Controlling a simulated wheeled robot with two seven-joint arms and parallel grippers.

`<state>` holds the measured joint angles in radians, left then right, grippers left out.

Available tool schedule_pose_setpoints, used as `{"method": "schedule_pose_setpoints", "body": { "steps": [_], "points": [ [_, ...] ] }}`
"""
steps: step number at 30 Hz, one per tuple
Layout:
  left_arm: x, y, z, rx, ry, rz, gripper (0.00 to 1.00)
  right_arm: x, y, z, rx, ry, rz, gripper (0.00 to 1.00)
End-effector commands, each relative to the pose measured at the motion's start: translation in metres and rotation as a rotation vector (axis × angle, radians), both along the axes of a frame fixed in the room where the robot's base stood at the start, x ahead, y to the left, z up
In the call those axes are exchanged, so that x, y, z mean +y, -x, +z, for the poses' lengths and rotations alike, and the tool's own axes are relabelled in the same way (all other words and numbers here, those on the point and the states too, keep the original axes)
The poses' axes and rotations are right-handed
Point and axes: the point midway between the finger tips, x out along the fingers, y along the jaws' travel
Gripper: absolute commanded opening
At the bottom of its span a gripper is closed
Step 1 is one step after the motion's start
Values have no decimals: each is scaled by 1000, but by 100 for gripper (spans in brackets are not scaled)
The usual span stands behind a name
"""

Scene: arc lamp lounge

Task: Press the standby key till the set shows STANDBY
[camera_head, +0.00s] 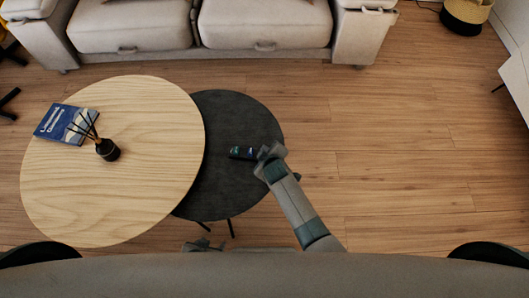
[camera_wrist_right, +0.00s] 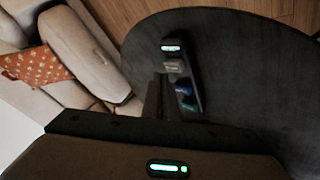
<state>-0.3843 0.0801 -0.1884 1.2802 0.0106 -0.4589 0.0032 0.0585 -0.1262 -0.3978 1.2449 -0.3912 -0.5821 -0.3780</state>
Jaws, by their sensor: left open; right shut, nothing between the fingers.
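The set is a small dark handheld device (camera_head: 242,152) lying on the round black table (camera_head: 235,110). In the right wrist view the set (camera_wrist_right: 174,56) shows a small lit display at its far end, with a grey key and blue and green keys below it. The display text is too small to read. My right gripper (camera_head: 264,153) is shut and empty at the set's right end. In the wrist view its fingers (camera_wrist_right: 158,100) hide part of the set; I cannot tell whether they touch it. My left gripper (camera_head: 203,245) is open, partly showing at the bottom.
A round light-wood table (camera_head: 150,190) overlaps the black table's left side. It holds a blue book (camera_head: 62,118) and a dark reed diffuser (camera_head: 108,150). A pale sofa (camera_head: 265,25) stands behind.

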Motion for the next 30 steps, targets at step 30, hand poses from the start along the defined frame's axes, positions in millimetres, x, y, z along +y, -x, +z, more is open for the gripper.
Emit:
{"method": "schedule_pose_setpoints", "body": {
  "steps": [30],
  "points": [
    [0, 1, -4, 2, -1, -1, 56, 0, 0, -8, 0, 0, 0, 0]
  ]
}}
